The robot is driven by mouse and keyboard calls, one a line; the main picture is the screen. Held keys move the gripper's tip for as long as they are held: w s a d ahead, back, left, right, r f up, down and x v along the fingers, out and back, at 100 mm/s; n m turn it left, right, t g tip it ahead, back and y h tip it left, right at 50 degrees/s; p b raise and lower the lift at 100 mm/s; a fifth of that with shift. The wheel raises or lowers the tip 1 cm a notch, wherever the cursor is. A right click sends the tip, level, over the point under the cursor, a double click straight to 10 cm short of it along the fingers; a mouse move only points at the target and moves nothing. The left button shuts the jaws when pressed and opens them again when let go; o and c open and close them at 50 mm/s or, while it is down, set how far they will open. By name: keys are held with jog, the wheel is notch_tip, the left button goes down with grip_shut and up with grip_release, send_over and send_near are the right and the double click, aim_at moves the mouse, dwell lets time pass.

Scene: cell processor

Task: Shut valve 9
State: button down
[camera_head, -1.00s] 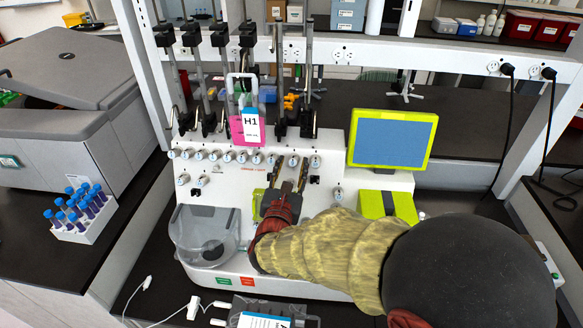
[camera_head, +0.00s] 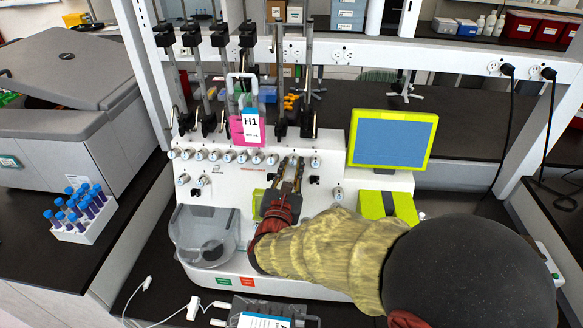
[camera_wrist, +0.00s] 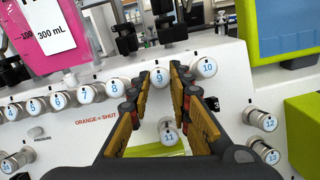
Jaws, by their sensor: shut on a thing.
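Valve 9 (camera_wrist: 157,78) is a round silver knob with a white face and a blue "9", on the white front panel (camera_wrist: 240,85) of the cell processor. In the wrist view it sits between the two fingertips of my gripper (camera_wrist: 159,73), one on each side. My gripper (camera_head: 292,161) is shut on it, and in the head view the fingers mostly hide the knob. The "9" looks about upright. No orange shows clearly on it. The label "ORANGE = SHUT" (camera_wrist: 96,120) is on the panel to the left.
Valve 10 (camera_wrist: 204,68) is close to the right and valve 8 (camera_wrist: 115,88) to the left. Valve 11 (camera_wrist: 168,132) lies below, between the fingers. A pink-labelled bag (camera_head: 247,128) hangs above the knobs. A green-framed screen (camera_head: 392,138) stands to the right.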

jog(key=shift+a+m+b, duration=0.1)
jog(key=shift+m+b, duration=0.2)
jog(key=m+g+h+b, duration=0.1)
jog(key=m+b, duration=0.1)
jog(key=m, duration=0.1)
jog(key=shift+a+f+m+h, duration=0.1)
jog(key=shift+m+h, duration=0.2)
jog(key=shift+h, duration=0.1)
jog(key=m+g+h+b, duration=0.1)
jog(key=m+b, duration=0.1)
jog(key=m, duration=0.1)
jog(key=m+g+b, duration=0.1)
jog(key=m+b, duration=0.1)
jog(key=m, duration=0.1)
jog(key=shift+w+a+r+m+h, duration=0.1)
jog(key=shift+a+r+m+h, duration=0.1)
jog(key=shift+m+h, duration=0.15)
jog(key=m+g+b, duration=0.2)
jog(key=m, duration=0.2)
jog(key=shift+w+r+m, duration=0.1)
jog(key=shift+r+m, duration=0.05)
jog(key=shift+m, duration=0.2)
jog(key=shift+r+m+g+b, duration=0.15)
jog(key=shift+m+g+b, duration=0.8)
jog(key=shift+m, duration=1.25)
jog(key=c, duration=1.7)
grip_release()
jog(key=shift+d, duration=0.1)
jog(key=shift+o, duration=0.3)
